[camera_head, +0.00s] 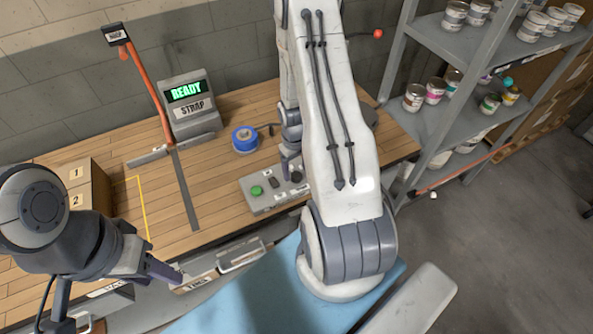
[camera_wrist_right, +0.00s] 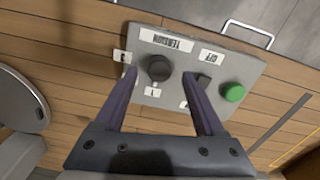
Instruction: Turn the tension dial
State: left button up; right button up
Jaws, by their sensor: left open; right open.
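The grey control panel (camera_head: 272,201) lies on the wooden bench, with a green button (camera_head: 256,190) at its left end. In the right wrist view the panel (camera_wrist_right: 185,38) appears turned around. The round black tension dial (camera_wrist_right: 158,68) stands near an upside-down label that seems to read TENSION. My right gripper (camera_wrist_right: 158,76) is open, its two fingertips on either side of the dial in this view; contact is not clear. In the head view my right gripper (camera_head: 289,165) is over the panel's right end. My left gripper (camera_head: 163,270) is open and empty at the bench's front edge.
A blue tape roll (camera_head: 245,139), a READY display (camera_head: 187,104) and cardboard boxes (camera_head: 88,188) stand on the bench. A shelf of cans (camera_head: 435,92) is at right.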

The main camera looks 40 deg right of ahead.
aim_at(296, 177)
jog(key=shift+f, duration=1.3)
grip_shut()
